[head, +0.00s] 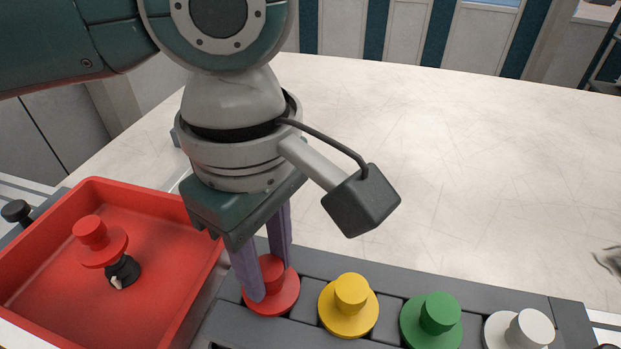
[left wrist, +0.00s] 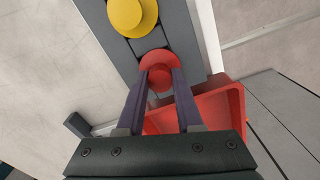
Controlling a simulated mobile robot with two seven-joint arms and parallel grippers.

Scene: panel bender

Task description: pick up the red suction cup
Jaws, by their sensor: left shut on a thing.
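A red suction cup (head: 284,300), a round disc with a short knob on top, sits in the first slot at the left end of the grey rack (head: 375,277). My left gripper (head: 268,282) points down over it, with its two purple fingers shut on the knob. In the left wrist view the red cup (left wrist: 159,62) shows between the fingertips (left wrist: 162,76), still level with the rack. Another red cup (head: 103,247) stands in the red tray (head: 190,283), on a small black part. My right gripper is not in view.
A yellow cup (head: 348,312), a green cup (head: 431,325) and a white cup (head: 519,331) stand in a row to the right in the rack. The pale table (head: 480,170) behind the rack is mostly clear.

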